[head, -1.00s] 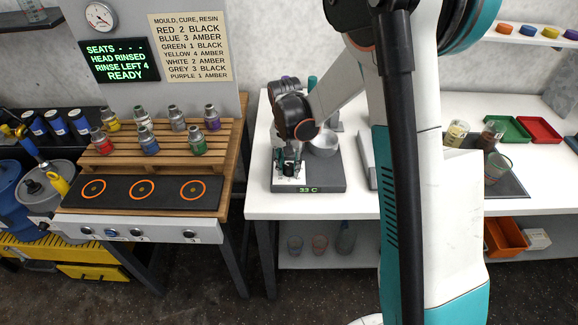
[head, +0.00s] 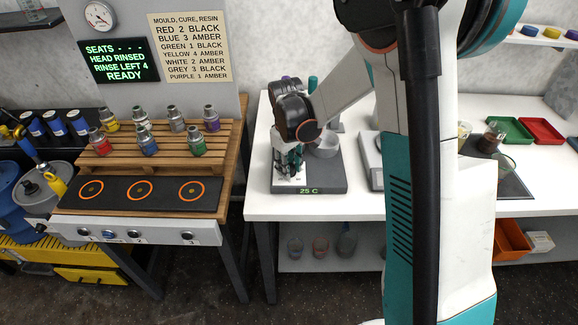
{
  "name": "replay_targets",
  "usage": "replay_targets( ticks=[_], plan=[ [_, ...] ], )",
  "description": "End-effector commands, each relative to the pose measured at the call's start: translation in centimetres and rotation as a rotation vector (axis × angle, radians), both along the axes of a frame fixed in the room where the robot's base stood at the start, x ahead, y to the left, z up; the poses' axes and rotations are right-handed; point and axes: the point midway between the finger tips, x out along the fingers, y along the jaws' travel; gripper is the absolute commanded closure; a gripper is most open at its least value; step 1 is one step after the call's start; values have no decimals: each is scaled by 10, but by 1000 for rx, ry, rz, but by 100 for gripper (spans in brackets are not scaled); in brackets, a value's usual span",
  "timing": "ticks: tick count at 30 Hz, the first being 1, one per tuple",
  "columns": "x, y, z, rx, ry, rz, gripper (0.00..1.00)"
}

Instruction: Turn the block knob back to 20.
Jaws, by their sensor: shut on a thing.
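The dark heating block (head: 322,184) sits on the white table. Its front display (head: 308,190) reads 25 C in green. A pale plate (head: 291,184) lies at its left front. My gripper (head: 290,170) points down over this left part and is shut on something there. The block knob is hidden by the fingers, so its pointer and scale cannot be read. A round metal bowl (head: 326,146) stands on the block, right of and behind my gripper.
A grey-topped device (head: 371,160) stands right of the block, partly behind my arm. The wooden bench (head: 222,170) at left holds several coloured bottles and three orange-ringed seats. Green (head: 509,129) and red (head: 543,130) trays lie at far right.

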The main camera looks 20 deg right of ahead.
Motion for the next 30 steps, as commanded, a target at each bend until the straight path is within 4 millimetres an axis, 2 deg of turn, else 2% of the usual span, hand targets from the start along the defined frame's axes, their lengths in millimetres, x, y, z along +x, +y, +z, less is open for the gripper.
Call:
replay_targets(
  ticks=[6,15,30],
  plan=[
    [0,0,0,0,0,187,95],
    [0,0,0,0,-1,377,95],
    [0,0,0,0,-1,474,95]
  ],
)
